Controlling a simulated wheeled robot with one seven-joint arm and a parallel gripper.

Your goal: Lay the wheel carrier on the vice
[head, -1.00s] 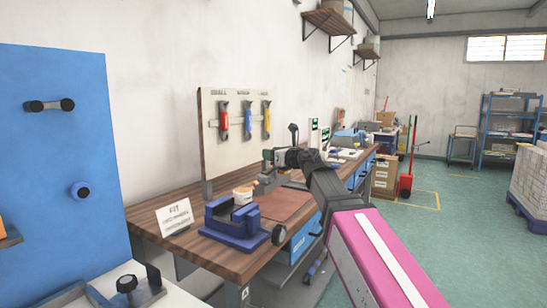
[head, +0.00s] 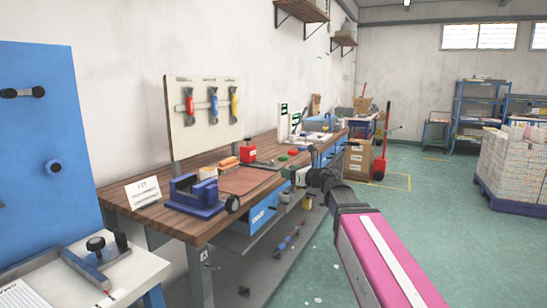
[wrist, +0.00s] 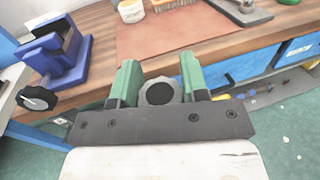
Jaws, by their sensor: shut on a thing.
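The blue vice (head: 190,197) stands near the left front corner of the wooden bench, with a dark round handwheel facing the front. It also shows at the upper left of the wrist view (wrist: 70,62). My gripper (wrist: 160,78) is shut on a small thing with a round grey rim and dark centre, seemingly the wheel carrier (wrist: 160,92). Only its end shows between the green fingers; the rest is hidden. In the head view my gripper (head: 306,172) is small, in front of the bench edge and right of the vice, apart from it.
A brown mat (head: 245,181) lies right of the vice, with a white tub (head: 207,173) and a brush (head: 228,163) behind it. A white sign (head: 142,193) stands left of the vice. The tool board (head: 203,110) rises behind. Green floor (head: 430,190) is open at right.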

